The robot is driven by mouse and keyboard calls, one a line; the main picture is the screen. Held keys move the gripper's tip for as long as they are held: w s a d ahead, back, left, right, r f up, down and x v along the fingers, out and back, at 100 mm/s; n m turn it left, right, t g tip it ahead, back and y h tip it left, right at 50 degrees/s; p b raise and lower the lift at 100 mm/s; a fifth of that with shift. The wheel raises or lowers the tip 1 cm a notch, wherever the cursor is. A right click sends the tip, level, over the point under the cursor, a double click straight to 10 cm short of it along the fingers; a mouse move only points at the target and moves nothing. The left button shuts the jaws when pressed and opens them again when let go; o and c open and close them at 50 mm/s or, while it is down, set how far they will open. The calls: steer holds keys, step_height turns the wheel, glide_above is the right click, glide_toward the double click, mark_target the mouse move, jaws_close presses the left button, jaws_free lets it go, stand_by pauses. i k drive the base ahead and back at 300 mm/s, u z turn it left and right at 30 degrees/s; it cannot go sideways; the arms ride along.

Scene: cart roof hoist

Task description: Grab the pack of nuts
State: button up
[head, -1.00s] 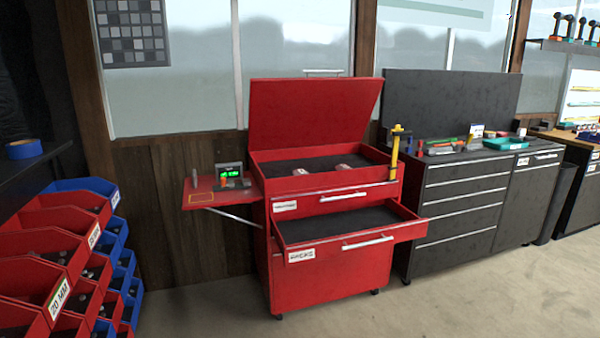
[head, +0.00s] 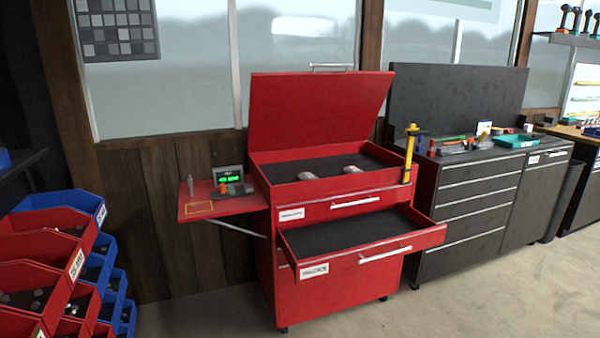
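A red tool cart (head: 340,287) stands against the wall with its lid raised. Two small pale packs lie in its open top tray, one on the left (head: 307,176) and one on the right (head: 353,170). They are too small to tell which holds nuts. A lower drawer (head: 315,269) with a white label is pulled out, and its dark liner looks empty. My gripper is not in view.
A side shelf (head: 196,208) on the cart holds a device with a green display (head: 229,178). A yellow-handled tool (head: 410,150) stands at the cart's right edge. Red and blue bins (head: 60,258) are at left, a black cabinet (head: 470,205) at right. The floor in front is clear.

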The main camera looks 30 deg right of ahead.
mark_target(309, 175)
steer(key=z, duration=0.15)
steer(key=i, duration=0.75)
steer(key=z, duration=0.9)
steer(key=i, duration=0.65)
steer(key=z, duration=0.35)
